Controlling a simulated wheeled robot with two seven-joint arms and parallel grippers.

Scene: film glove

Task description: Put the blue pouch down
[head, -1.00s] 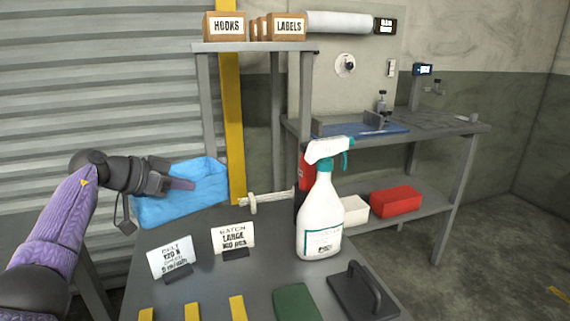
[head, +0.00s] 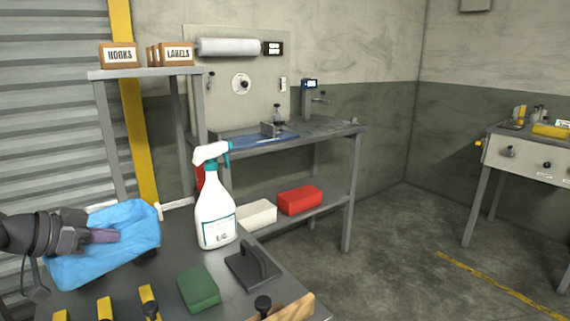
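The blue pouch (head: 135,222) is a bright blue, open-topped soft bag at the left of the head view, over the grey table (head: 175,268). My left gripper (head: 108,236) comes in from the left and is shut on the pouch's near side. One purple-grey finger lies across the blue wall, and the other finger is hidden. The pouch is slightly tilted. I cannot tell whether its underside touches the table. My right gripper is not in view.
A white spray bottle (head: 214,212) stands right of the pouch. A green block (head: 199,288), a black handled plate (head: 252,267) and yellow strips (head: 104,308) lie nearer. A workbench (head: 335,130) stands behind.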

